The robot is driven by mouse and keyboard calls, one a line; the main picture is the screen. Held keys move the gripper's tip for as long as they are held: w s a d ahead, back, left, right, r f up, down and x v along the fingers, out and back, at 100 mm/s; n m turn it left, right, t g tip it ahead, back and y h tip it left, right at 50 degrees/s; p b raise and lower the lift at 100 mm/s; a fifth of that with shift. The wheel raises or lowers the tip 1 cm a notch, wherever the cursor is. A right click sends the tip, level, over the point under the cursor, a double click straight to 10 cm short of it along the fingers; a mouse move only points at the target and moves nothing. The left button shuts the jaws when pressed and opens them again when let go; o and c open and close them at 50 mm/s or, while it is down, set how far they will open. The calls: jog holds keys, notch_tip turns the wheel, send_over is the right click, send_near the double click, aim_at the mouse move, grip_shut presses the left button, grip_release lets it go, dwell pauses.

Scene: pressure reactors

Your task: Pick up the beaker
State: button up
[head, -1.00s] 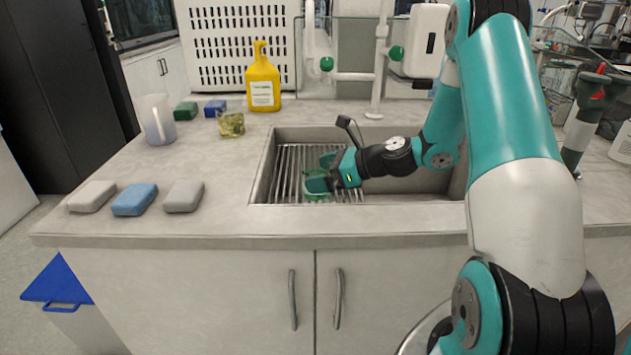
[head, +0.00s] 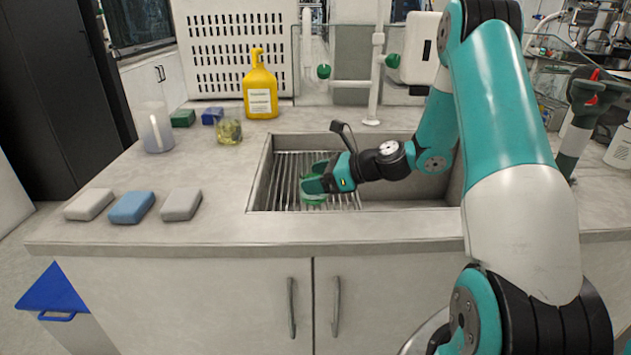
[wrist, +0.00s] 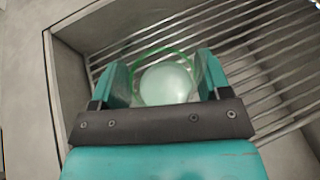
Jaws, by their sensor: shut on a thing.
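A clear beaker with a green rim (wrist: 163,52) is between the two teal fingers of my gripper (wrist: 163,80) in the wrist view. Its pale round bottom shows through the opening. In the head view my gripper (head: 316,180) is inside the sink, shut on the beaker, of which only a green part (head: 313,200) shows below the fingers. The beaker is over the metal rack (head: 284,180). Whether it touches the rack I cannot tell.
The sink (head: 400,205) has walls close around my gripper. Left on the counter stand a beaker with bluish liquid (head: 157,133), a glass with yellow-green content (head: 229,131) and a yellow bottle (head: 261,88). Several sponges, one blue (head: 132,207), lie near the front edge.

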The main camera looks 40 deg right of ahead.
notch_tip(320, 180, up, 24)
jog(key=p, duration=1)
jog(key=shift+r+p, duration=0.15)
jog(key=shift+p, duration=0.2)
